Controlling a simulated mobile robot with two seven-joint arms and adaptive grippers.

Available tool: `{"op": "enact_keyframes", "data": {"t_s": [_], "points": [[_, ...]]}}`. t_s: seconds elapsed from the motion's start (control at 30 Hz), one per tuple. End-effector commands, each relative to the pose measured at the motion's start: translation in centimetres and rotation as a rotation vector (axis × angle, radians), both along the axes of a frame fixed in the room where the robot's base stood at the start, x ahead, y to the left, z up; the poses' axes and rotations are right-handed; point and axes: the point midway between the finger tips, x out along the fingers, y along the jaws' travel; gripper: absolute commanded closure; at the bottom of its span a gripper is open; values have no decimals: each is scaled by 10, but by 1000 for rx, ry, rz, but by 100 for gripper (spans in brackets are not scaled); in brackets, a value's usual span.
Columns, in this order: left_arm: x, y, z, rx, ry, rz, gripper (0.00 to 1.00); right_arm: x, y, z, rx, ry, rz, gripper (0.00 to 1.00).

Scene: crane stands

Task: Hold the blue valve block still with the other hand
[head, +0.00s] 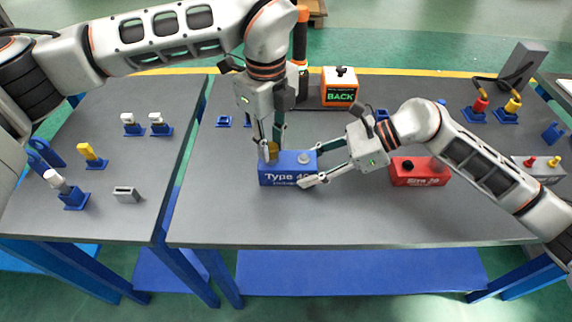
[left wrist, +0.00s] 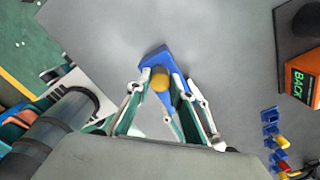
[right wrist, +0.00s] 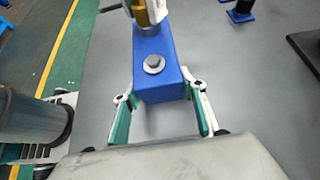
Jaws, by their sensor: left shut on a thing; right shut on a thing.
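The blue valve block (head: 278,179) with "Type 40" lettering sits on the grey table, with a round grey knob (head: 303,158) on top. My right gripper (head: 318,167) is shut on its right end, a finger on each side, clearer in the right wrist view (right wrist: 160,97). My left gripper (head: 271,150) points down over the block's left end, shut on a yellow-brass fitting (head: 272,152). The fitting (left wrist: 160,80) shows between the fingers in the left wrist view and meets the block's top in the right wrist view (right wrist: 145,14). How deep it sits is hidden.
An orange "BACK" box (head: 340,90) is at the back. Blue stands with white and yellow pieces (head: 88,155) are on the left table. The table front (head: 330,225) is clear.

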Motion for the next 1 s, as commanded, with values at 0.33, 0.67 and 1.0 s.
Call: {"op": "enact_keyframes", "data": {"t_s": [0.33, 0.67, 1.0], "points": [[1, 0, 2, -1, -3, 219, 100, 0, -1, -2, -4, 2, -2, 88], [1, 0, 3, -2, -3, 452, 100, 0, -1, -2, -4, 2, -2, 88], [1, 0, 3, -2, -3, 521, 100, 0, -1, -2, -5, 3, -1, 88]]}}
